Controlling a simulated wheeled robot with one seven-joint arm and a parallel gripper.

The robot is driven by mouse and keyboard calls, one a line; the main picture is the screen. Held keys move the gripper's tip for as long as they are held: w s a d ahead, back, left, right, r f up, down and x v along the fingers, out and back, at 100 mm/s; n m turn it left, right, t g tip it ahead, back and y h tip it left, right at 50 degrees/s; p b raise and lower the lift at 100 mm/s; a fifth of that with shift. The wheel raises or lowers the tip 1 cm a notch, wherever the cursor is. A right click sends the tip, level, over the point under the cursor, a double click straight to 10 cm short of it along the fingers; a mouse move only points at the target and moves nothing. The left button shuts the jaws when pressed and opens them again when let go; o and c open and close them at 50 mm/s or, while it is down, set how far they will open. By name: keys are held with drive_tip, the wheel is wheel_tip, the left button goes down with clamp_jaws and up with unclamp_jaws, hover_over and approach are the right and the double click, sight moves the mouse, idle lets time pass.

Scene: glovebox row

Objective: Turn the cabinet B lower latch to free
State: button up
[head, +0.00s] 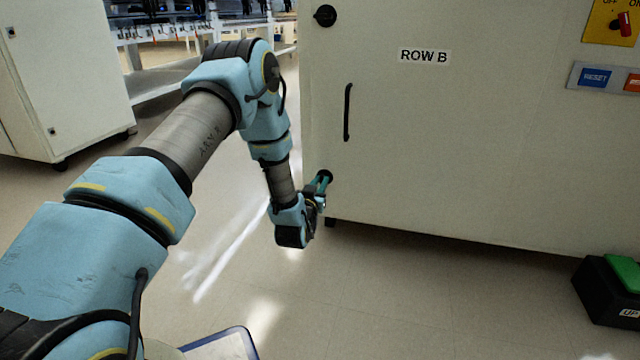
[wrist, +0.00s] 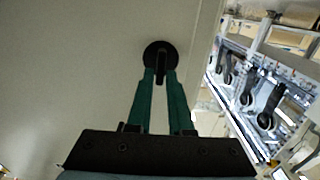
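Cabinet B (head: 440,130) is the large cream cabinet labelled ROW B. Its lower latch (head: 326,174) is a dark round knob near the bottom left of the door, partly hidden by my gripper (head: 321,187). In the wrist view the lower latch (wrist: 151,50) shows as a black disc with a raised bar. The two green fingers of my gripper (wrist: 160,76) lie one on each side of the bar and appear closed on it, with no clear gap. The upper latch (head: 325,15), another black knob, sits at the door's top left.
A vertical black door handle (head: 347,112) is between the latches. Another cream cabinet (head: 60,80) stands at the left. A black box with a green top (head: 622,272) is on the floor at right. Open floor lies in front of cabinet B.

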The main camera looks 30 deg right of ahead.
clamp_jaws()
drive_tip(key=shift+a+n+p, duration=0.1)
drive_tip(key=shift+n+p, duration=0.2)
drive_tip(key=shift+n, duration=0.1)
drive_tip(key=shift+w+a+f+n+p, duration=0.15)
drive_tip(key=shift+n+p, duration=0.8)
drive_tip(key=shift+n, duration=1.9)
drive_tip(key=shift+w+a+f+n+p, duration=0.15)
drive_tip(key=shift+n+p, duration=0.8)
drive_tip(key=shift+n, duration=1.85)
drive_tip(key=shift+w+a+f+n+p, duration=0.2)
drive_tip(key=shift+n+p, duration=0.75)
drive_tip(key=shift+n, duration=1.9)
drive_tip(key=shift+s+d+f, duration=0.1)
drive_tip(key=shift+s+d, duration=0.05)
drive_tip(key=shift+d, duration=0.05)
drive_tip(key=shift+o, duration=2.1)
unclamp_jaws()
